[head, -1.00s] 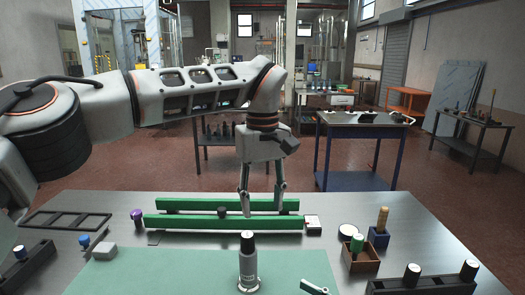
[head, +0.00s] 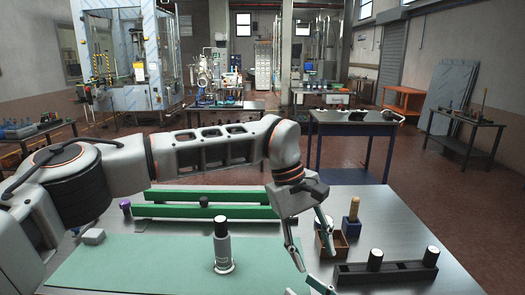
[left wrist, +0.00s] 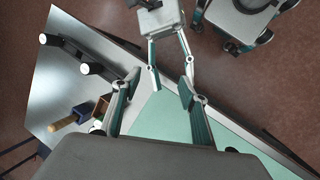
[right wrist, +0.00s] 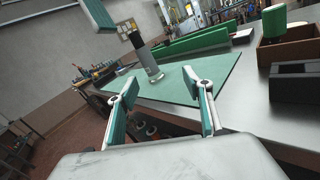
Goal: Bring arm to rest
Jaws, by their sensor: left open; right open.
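My left gripper (head: 316,250) is open and empty in the head view, pointing down over the right edge of the green mat (head: 130,265). Its spread fingers also show in the left wrist view (left wrist: 155,88). My right gripper is open and empty in the right wrist view (right wrist: 160,82). Only a green finger piece of it shows at the bottom of the head view (head: 320,285). In the left wrist view the right gripper (left wrist: 172,75) is just beyond the left fingers, close by; I cannot tell whether they touch.
A grey-white bottle with a black cap (head: 222,248) stands upright on the mat. Green rails (head: 170,212) lie behind it. A brown box (head: 333,243), a blue block with a wooden handle (head: 351,226) and a black holder (head: 385,272) stand right. The mat's left part is clear.

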